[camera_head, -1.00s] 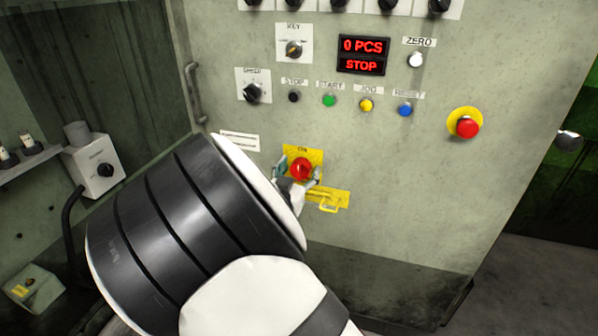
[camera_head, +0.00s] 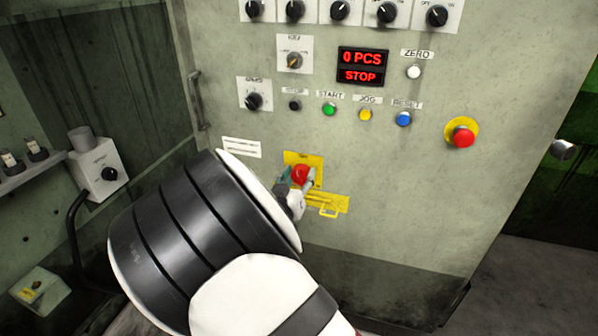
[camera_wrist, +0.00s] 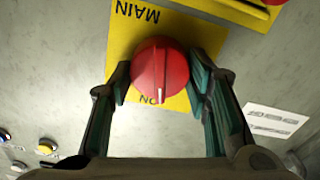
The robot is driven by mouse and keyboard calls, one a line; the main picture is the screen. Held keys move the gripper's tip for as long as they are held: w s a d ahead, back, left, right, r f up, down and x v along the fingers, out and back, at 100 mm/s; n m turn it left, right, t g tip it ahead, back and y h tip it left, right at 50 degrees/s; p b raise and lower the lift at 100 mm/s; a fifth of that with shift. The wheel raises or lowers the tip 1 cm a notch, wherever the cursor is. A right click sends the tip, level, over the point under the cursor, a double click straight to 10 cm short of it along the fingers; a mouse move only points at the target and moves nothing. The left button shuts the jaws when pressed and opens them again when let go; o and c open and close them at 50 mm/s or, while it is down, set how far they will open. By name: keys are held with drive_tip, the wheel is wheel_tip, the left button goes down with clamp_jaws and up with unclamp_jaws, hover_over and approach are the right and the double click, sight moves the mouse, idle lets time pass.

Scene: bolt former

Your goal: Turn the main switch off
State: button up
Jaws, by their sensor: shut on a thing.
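The main switch is a round red knob (camera_head: 299,173) on a yellow plate, low on the grey machine panel. It also shows in the wrist view (camera_wrist: 161,70), where the plate (camera_wrist: 124,35) reads MAIN upside down. The knob's white mark points down in that view, toward the ON lettering at the plate's edge. My gripper (camera_wrist: 160,86) is shut on the red knob, with one green-padded finger on each side of it. In the head view my arm and wrist hide the area left of and below the knob.
A yellow bracket (camera_head: 327,204) sits just below the switch. Above are the STOP, START (camera_head: 329,109), JOG and RESET buttons and a display (camera_head: 361,66) reading 0 PCS, STOP. A red emergency button (camera_head: 463,137) is at right. A handle (camera_head: 197,100) stands at left.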

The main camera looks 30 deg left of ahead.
drive_tip(key=n+p, duration=0.2)
drive_tip(key=n, duration=0.1)
drive_tip(key=shift+r+n+p, duration=0.1)
drive_tip(key=shift+n+p, duration=0.25)
drive_tip(key=shift+n, duration=0.05)
drive_tip(key=n+p, duration=0.2)
drive_tip(key=n, duration=0.1)
drive_tip(key=shift+a+n, duration=0.15)
drive_tip(key=shift+n, duration=0.15)
drive_tip(key=n+p, duration=0.1)
drive_tip(key=n, duration=0.2)
drive_tip(key=shift+f+n+p, duration=0.2)
drive_tip(key=shift+n+p, duration=0.1)
drive_tip(key=shift+p, duration=0.05)
drive_tip(key=shift+f+n+p, duration=0.15)
drive_tip(key=shift+n+p, duration=0.4)
drive_tip(key=shift+n, duration=1.35)
drive_tip(key=o, duration=1.1)
drive_tip(key=shift+o, duration=0.2)
drive_tip(key=v, duration=1.2)
